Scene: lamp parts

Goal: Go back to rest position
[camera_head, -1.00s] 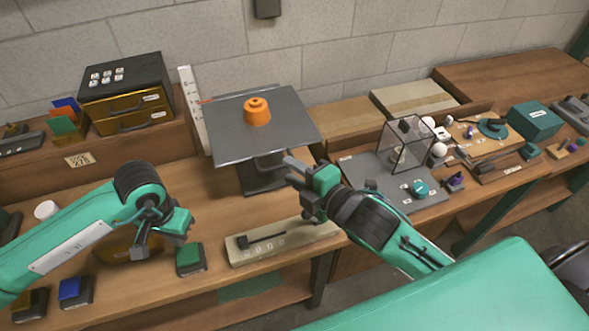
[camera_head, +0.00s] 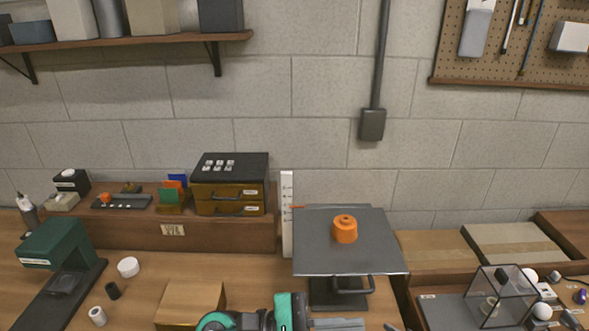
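No lamp part is visibly held. An orange stepped lamp part (camera_head: 345,230) stands on the grey square plate of a raised stand (camera_head: 320,262). My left gripper (camera_head: 338,324) shows at the bottom edge in front of the stand, pointing right. Its grey fingers are partly cut off, so I cannot tell whether they are open. A small grey tip at the bottom edge right of it may belong to my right gripper (camera_head: 390,327); the rest is out of frame.
A black-topped drawer box (camera_head: 230,184) stands on the raised back ledge. A green machine (camera_head: 58,250) is at left, a clear case (camera_head: 502,296) at right. A white upright ruler (camera_head: 287,215) stands beside the stand. Wall shelf and pegboard hang above.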

